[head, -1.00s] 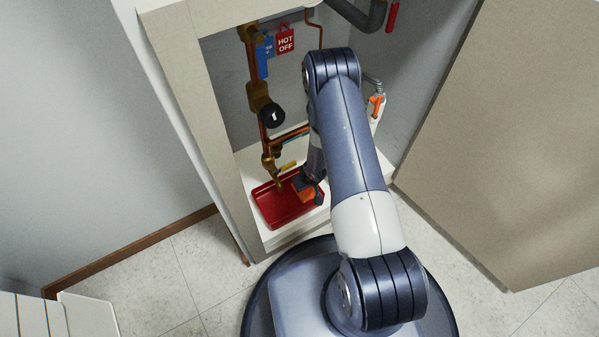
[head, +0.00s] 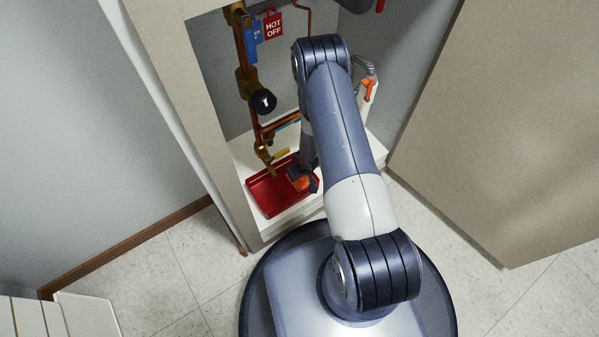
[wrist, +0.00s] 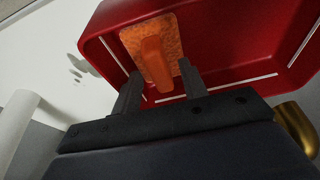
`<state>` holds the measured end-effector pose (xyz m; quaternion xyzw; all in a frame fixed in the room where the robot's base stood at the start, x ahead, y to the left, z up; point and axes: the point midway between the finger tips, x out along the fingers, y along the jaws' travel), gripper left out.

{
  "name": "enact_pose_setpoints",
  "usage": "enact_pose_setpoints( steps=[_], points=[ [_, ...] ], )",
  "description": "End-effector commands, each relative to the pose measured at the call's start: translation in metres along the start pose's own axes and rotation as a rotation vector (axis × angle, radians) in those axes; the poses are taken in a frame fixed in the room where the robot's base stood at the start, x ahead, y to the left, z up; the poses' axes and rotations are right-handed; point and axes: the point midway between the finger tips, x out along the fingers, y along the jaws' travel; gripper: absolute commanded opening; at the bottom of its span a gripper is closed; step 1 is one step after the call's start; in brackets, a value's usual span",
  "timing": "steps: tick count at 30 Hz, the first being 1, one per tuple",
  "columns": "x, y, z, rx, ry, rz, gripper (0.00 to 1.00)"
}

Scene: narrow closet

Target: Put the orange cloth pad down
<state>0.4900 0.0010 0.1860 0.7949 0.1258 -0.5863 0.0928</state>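The orange cloth pad (wrist: 170,30) lies in the red tray (wrist: 222,30), with a raised orange grip (wrist: 154,62) on top. In the head view the pad (head: 301,184) shows at the right side of the tray (head: 268,199), partly hidden by my gripper (head: 305,174). In the wrist view my gripper (wrist: 158,72) has its two dark fingers apart, on either side of the grip's near end. A gap shows between the grip and each finger, so it looks open and not clamped.
Copper pipes with a black-handled valve (head: 263,102) rise behind the tray. A white bottle with an orange trigger (head: 368,90) stands at right. Dark wet spots (wrist: 82,68) mark the white cabinet floor beside the tray.

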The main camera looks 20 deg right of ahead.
Motion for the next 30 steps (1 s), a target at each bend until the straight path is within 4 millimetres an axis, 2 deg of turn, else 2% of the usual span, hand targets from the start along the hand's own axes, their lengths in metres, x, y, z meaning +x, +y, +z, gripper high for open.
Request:
enact_pose_setpoints(
  steps=[7,10,22,25,30],
  points=[
    [-0.002,0.000,-0.001,0.000,0.000,0.000,0.41],
    [-0.009,0.000,-0.002,0.000,0.001,0.000,0.41],
    [-0.093,0.001,-0.003,0.000,0.002,0.001,0.41],
    [-0.108,0.000,-0.003,-0.001,0.002,0.000,0.41],
    [-0.121,0.000,-0.002,0.000,0.001,0.000,0.41]
  ],
)
